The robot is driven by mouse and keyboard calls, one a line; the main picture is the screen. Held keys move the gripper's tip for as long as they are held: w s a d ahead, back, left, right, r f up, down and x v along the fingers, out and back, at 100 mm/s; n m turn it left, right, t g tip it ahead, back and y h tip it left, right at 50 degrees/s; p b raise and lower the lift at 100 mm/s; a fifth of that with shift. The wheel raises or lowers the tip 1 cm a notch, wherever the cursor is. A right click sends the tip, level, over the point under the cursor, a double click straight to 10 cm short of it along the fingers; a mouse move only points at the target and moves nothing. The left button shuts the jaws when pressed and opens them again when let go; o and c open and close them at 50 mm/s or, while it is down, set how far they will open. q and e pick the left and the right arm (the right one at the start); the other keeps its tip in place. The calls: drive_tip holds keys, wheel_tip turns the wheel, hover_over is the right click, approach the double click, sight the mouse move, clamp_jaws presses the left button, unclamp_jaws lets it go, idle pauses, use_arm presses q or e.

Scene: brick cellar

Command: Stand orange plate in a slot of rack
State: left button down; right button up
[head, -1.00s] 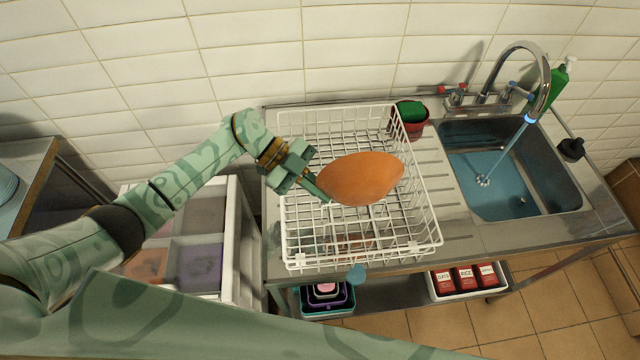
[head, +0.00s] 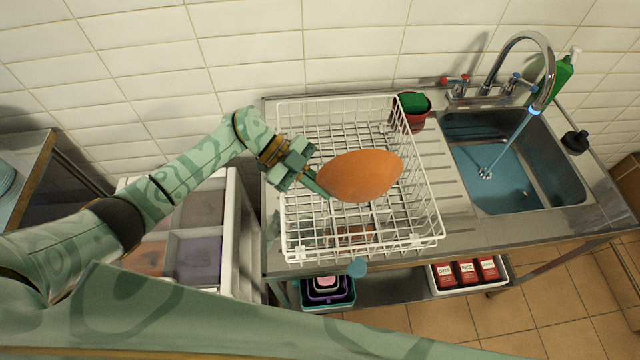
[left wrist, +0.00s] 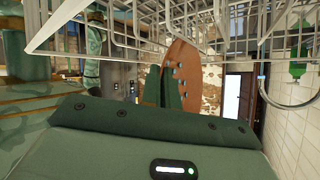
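The orange plate (head: 362,176) is held over the white wire rack (head: 428,220) in the head view, tilted with its broad face partly towards the camera. My left gripper (head: 322,188) is shut on the plate's left edge. In the left wrist view the plate (left wrist: 184,72) stands out edge-on beyond the green fingers (left wrist: 162,88), with the rack's white wires (left wrist: 130,32) around and above it in the picture. I cannot tell whether the plate touches the wires or sits in a slot. My right gripper does not show.
A dark red pot with a green sponge (head: 412,106) stands by the rack's back right corner. A sink (head: 500,180) with a running tap (head: 540,95) is at the right. Drawers or bins (head: 200,255) stand left of the counter.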

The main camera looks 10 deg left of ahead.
use_arm(q)
drive_tip(key=shift+f+b, duration=1.05)
drive_tip(key=shift+f, duration=0.55)
drive_tip(key=c, duration=1.6)
unclamp_jaws()
drive_tip(key=b+v, duration=0.1)
drive_tip(key=v, duration=1.5)
drive_tip(key=shift+w+a+b, duration=0.1)
drive_tip(key=shift+a+b, duration=0.05)
drive_tip(key=shift+b, duration=0.15)
wheel_tip(320, 180, up, 8)
drive_tip(key=p, duration=0.6)
drive_tip(key=shift+f, duration=0.1)
